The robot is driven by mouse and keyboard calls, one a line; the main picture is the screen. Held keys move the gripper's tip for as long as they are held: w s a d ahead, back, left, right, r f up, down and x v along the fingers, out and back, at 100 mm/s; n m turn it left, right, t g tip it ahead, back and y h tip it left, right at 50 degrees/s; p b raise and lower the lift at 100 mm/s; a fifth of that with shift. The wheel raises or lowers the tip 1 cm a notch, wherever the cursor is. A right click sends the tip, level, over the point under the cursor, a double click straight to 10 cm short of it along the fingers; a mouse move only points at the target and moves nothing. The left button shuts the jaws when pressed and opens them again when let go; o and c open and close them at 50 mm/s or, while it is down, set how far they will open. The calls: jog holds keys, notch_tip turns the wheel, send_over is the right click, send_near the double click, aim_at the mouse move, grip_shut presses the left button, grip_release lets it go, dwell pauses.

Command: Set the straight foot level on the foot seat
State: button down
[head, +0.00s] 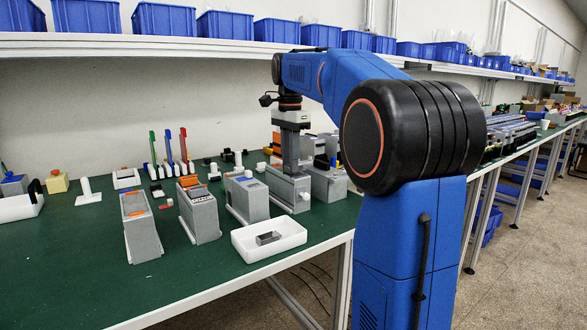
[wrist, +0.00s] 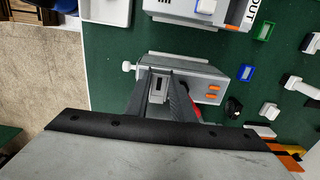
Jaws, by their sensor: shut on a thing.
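My gripper (head: 290,168) points down at the top of a grey housing (head: 288,193) on the green bench. In the wrist view my gripper (wrist: 158,92) has its dark fingers closed on a small pale grey piece with a dark slot, apparently the straight foot (wrist: 158,77). It is low over the left part of the housing, which has orange terminals on the right and a white knob on the left. I cannot tell whether the foot touches the housing. The foot seat cannot be made out; the fingers cover that area.
A white tray (head: 270,246) holding a grey metal piece lies at the bench's front edge. Similar grey housings (head: 198,212) stand to the left, another close on the right. Upright coloured-handled tools (head: 168,148) stand behind. A shelf with blue bins (head: 226,25) runs above.

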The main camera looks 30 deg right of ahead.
jog(key=shift+f, duration=0.5)
dwell(0.3)
jog(key=c, duration=1.4)
grip_release()
jog(key=shift+c, duration=0.2)
jog(key=shift+o, duration=0.2)
jog(key=shift+r, duration=0.1)
jog(key=shift+c, duration=0.2)
jog(key=shift+w+r, duration=0.1)
jog(key=shift+r, duration=1.15)
jog(key=o, duration=0.4)
jog(key=shift+r, duration=0.4)
jog(key=shift+c, duration=0.2)
jog(key=shift+r, duration=1.75)
